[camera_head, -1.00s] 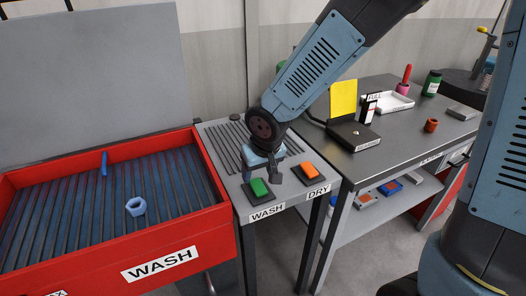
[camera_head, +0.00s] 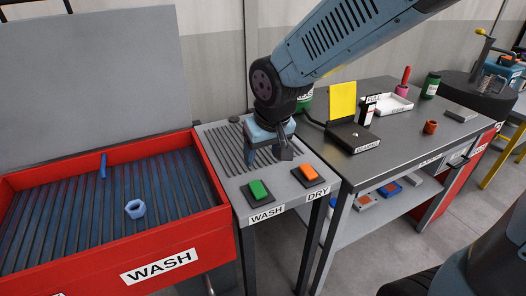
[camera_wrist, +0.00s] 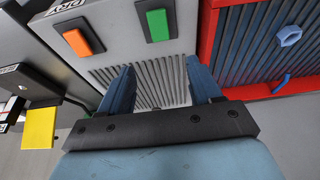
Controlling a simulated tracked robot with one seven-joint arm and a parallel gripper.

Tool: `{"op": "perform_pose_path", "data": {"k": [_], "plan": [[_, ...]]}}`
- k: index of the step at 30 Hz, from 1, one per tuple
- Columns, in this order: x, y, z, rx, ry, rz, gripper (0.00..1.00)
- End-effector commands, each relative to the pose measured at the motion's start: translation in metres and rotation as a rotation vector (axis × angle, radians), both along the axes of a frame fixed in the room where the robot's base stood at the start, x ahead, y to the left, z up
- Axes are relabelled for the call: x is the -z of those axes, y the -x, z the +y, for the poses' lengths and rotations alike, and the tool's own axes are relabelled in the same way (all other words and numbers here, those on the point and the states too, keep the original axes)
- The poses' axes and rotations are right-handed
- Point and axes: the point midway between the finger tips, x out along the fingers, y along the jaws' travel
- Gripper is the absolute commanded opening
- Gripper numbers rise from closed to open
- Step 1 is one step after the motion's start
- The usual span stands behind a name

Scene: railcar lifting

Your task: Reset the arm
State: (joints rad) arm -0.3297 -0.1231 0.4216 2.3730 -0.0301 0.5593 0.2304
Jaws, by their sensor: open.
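My gripper (camera_head: 268,155) is above the ribbed top of the grey button stand (camera_head: 235,180), behind the two buttons. In the wrist view, the fingers of my gripper (camera_wrist: 160,88) are apart, with nothing between them. The green button (camera_head: 259,189) is by the WASH label and the orange button (camera_head: 309,172) is by the DRY label. Both buttons show in the wrist view, the green one (camera_wrist: 158,25) and the orange one (camera_wrist: 78,43), clear of the fingers. My arm reaches in from the upper right.
A red wash bin (camera_head: 170,240) on the left holds a light blue nut (camera_head: 135,208) and a blue stick (camera_head: 103,165). A dark workbench (camera_head: 395,150) on the right carries a yellow panel (camera_head: 342,101), a white tray (camera_head: 393,104) and a small orange-brown cup (camera_head: 430,127).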

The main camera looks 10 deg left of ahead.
Motion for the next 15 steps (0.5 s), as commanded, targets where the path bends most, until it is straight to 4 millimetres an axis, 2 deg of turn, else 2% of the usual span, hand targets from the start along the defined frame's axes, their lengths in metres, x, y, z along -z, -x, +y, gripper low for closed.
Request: {"op": "perform_pose_path", "data": {"k": [5, 8, 11, 15], "plan": [[0.000, 0.000, 0.000, 0.000, 0.000, 0.000, 0.64], [-0.004, -0.002, -0.007, 0.013, 0.002, -0.007, 0.64], [-0.015, -0.007, -0.028, 0.051, 0.007, -0.024, 0.64], [-0.040, -0.011, -0.076, 0.138, 0.016, -0.059, 0.64]]}}
